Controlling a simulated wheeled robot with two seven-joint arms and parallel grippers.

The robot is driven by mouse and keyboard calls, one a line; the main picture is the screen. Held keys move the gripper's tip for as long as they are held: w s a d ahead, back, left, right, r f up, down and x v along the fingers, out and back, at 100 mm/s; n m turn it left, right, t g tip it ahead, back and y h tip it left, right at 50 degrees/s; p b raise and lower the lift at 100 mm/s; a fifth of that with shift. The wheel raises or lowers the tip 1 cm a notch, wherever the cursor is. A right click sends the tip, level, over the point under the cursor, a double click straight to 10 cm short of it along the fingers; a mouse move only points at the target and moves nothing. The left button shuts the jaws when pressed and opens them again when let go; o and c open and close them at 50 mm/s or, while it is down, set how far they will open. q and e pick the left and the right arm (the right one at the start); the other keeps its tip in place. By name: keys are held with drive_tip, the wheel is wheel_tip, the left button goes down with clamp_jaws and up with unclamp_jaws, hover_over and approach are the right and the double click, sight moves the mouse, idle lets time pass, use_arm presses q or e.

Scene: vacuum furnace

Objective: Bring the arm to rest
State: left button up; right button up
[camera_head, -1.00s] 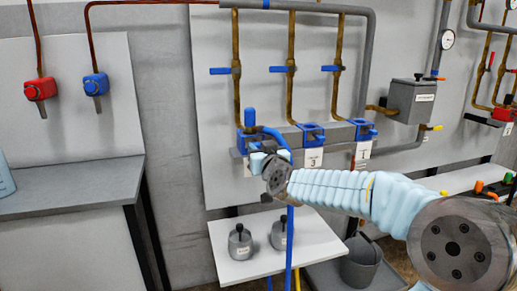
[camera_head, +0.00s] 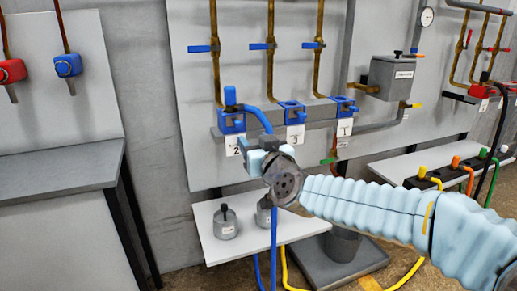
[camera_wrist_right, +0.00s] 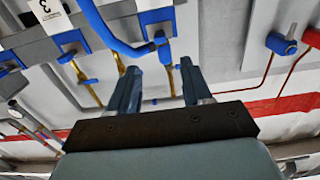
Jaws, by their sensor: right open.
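My right arm comes in from the right in the head view, in a pale blue ribbed sleeve. Its right gripper (camera_head: 250,152) is just below and in front of the row of blue sockets. In the right wrist view the two fingers of the right gripper (camera_wrist_right: 160,90) stand apart with nothing between them. A blue hose (camera_head: 263,118) leaves the plug in the left socket, passes behind the gripper and hangs below it; I cannot tell if it touches the gripper. My left gripper is not in view.
A small white shelf (camera_head: 216,245) with two grey lidded pots stands below the gripper. A grey bucket (camera_head: 341,245) stands on a low platform to its right. A grey bench (camera_head: 60,170) is at left. Coloured hoses plug into a dark strip (camera_head: 400,184) at right.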

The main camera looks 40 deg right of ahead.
drive_tip(key=shift+v, duration=1.25)
drive_tip(key=w+a+f+g+y, duration=0.2)
drive_tip(key=a+f+g, duration=0.15)
drive_tip(key=f, duration=0.85)
drive_tip(key=w+a+f+n+g+y, duration=0.15)
drive_tip(key=a+f, duration=0.25)
drive_tip(key=f, duration=0.8)
drive_tip(key=w+a+f+g+y, duration=0.1)
drive_tip(key=a+f+g+y, duration=0.2)
drive_tip(key=f, duration=0.8)
drive_tip(key=s+a+f+g+y, duration=0.1)
drive_tip(key=s+a+f+g, duration=0.3)
drive_tip(key=s+f, duration=0.6)
drive_tip(key=s+a+f+g+y, duration=0.1)
drive_tip(key=s+a+f+g, duration=0.3)
drive_tip(key=s+a+f, duration=0.5)
wheel_tip(320, 180, down, 5)
drive_tip(key=shift+s+r+g, duration=0.25)
drive_tip(key=shift+s+g, duration=0.15)
drive_tip(key=shift+s, duration=0.2)
